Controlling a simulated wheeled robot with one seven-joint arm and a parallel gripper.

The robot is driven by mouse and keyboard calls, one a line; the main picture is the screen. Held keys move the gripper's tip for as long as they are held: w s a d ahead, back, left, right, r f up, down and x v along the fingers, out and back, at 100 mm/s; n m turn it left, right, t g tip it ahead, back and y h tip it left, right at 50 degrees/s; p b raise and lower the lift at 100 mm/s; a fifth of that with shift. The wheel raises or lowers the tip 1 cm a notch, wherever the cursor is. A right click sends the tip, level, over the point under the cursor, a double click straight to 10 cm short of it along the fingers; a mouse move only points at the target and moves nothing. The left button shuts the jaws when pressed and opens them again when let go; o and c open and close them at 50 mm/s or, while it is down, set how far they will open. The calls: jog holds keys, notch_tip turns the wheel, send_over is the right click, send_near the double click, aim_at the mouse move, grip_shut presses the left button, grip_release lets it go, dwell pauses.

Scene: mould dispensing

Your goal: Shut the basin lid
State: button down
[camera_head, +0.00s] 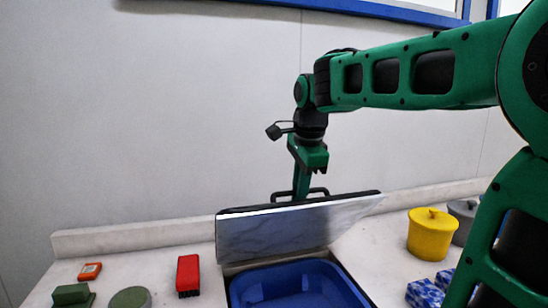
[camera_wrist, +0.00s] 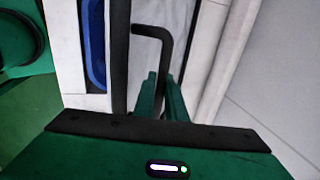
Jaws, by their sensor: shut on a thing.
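The basin lid (camera_head: 285,232) stands open and tilted at the back of the blue basin (camera_head: 300,284), its pale marbled face toward the head camera. A black bar handle (camera_head: 320,191) sticks out from its far side; it also shows in the wrist view (camera_wrist: 166,48). My gripper (camera_head: 301,190) is behind the lid's top edge with its green fingers (camera_wrist: 160,95) shut on the handle. The fingertips are partly hidden behind the lid in the head view. The basin's blue rim also shows in the wrist view (camera_wrist: 97,45).
A yellow pot (camera_head: 431,234), a grey pot (camera_head: 464,216) and blue patterned blocks (camera_head: 425,294) stand right. A wall is behind.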

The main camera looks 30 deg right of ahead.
aim_at(305, 212)
jog(key=shift+s, duration=0.1)
jog(key=shift+s+a+f, duration=0.2)
jog(key=shift+s+f, duration=0.4)
jog(key=shift+s, duration=0.25)
jog(key=shift+s+a+f, duration=0.15)
jog(key=shift+s+f, duration=0.45)
jog(key=shift+s, duration=0.25)
jog(key=shift+s+a+f, duration=0.1)
jog(key=shift+s+f, duration=0.1)
jog(key=shift+s, duration=0.05)
jog(key=shift+s+a+f, duration=0.25)
jog(key=shift+s+f, duration=0.95)
jog(key=shift+s, duration=0.1)
jog(key=shift+s+a+f, duration=0.15)
jog(key=shift+s+f, duration=0.55)
jog(key=shift+f, duration=0.1)
jog(key=shift+s+a+f, duration=0.1)
jog(key=shift+s+f, duration=0.6)
jog(key=shift+f, duration=0.1)
